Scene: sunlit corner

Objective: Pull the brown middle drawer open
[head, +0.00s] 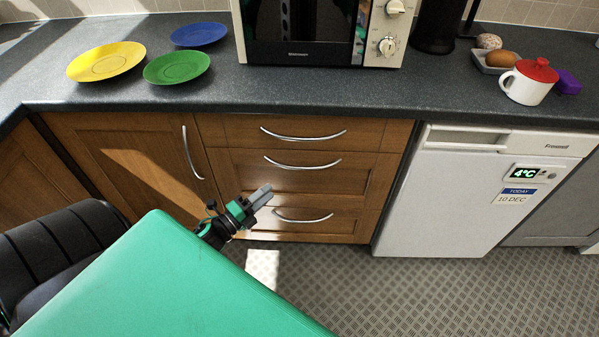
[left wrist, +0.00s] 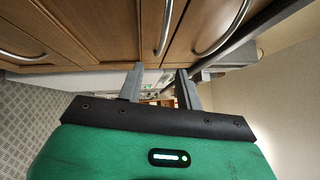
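The brown middle drawer (head: 340,180) is in the wooden unit under the counter, flush with the drawers around it. Its curved metal handle (head: 303,165) shows whole in the head view. My left gripper (head: 262,194) is in front of the unit, below and left of that handle in the picture. In the left wrist view its fingers (left wrist: 158,85) are apart with nothing between them. Handles show beyond the fingers there; the one that looks like the middle drawer's (left wrist: 165,30) appears apart from them. My right gripper is not in view.
The top drawer (head: 235,131) and bottom drawer (head: 350,222) have similar handles. A cupboard door (head: 120,150) is on the left, a white fridge (head: 440,205) on the right. Plates, a microwave (head: 310,58) and a mug (head: 525,88) stand on the counter. Floor before the fridge is clear.

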